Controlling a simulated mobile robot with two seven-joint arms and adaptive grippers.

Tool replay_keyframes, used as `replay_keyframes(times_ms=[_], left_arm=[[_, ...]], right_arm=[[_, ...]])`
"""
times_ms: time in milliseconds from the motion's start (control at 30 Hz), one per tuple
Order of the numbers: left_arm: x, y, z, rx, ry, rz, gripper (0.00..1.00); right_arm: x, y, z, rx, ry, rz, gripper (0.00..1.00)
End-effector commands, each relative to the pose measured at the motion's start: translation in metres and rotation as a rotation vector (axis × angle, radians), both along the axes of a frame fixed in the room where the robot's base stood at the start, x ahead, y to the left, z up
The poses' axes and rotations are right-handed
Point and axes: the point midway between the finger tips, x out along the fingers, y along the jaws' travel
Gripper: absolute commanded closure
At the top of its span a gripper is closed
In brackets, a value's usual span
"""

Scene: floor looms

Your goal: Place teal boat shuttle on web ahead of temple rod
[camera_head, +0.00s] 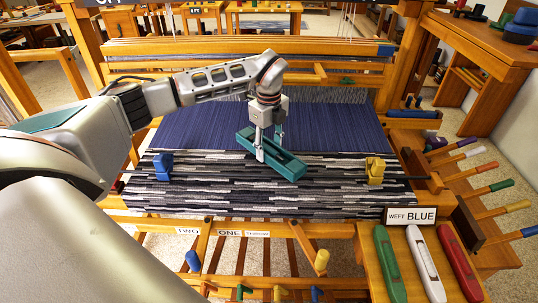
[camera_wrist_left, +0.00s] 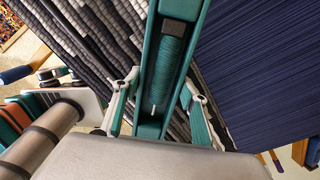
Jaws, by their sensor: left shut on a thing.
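The teal boat shuttle (camera_head: 288,166) is in my left gripper (camera_head: 270,148), over the line where the striped cloth (camera_head: 240,195) meets the blue web (camera_head: 330,122). In the left wrist view the shuttle (camera_wrist_left: 152,75) runs lengthwise between the two fingers (camera_wrist_left: 158,108), with a teal bobbin in its hollow. I cannot tell whether its underside touches the web. A blue block (camera_head: 162,166) and a yellow block (camera_head: 375,170) sit at the cloth's left and right sides. No temple rod shows clearly between them. My right gripper is not in view.
The wooden loom beam (camera_head: 250,47) stands behind the web. At the front right, a bench holds green (camera_head: 389,264), white (camera_head: 425,264) and red (camera_head: 459,262) shuttles beside a "WEFT BLUE" sign (camera_head: 411,216). Colored-tipped pegs (camera_head: 490,188) stick out at right. The cloth's front is clear.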

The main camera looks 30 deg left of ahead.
Motion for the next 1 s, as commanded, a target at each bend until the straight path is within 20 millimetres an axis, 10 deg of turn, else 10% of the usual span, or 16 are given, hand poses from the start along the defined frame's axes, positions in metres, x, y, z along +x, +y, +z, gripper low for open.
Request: replay_keyframes(times_ms=[567,600,667,1000], left_arm=[[0.0,0.0,-0.034,-0.001,0.0,0.0,0.84],[0.0,0.0,-0.035,0.0,0.001,0.0,0.55],[0.0,0.0,-0.035,0.0,0.001,0.0,0.41],[0.0,0.0,-0.034,0.0,0.001,0.0,0.41]], right_arm=[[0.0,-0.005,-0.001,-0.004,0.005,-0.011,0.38],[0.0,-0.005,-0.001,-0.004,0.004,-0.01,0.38],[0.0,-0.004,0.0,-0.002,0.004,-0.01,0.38],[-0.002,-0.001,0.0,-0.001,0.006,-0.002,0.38]])
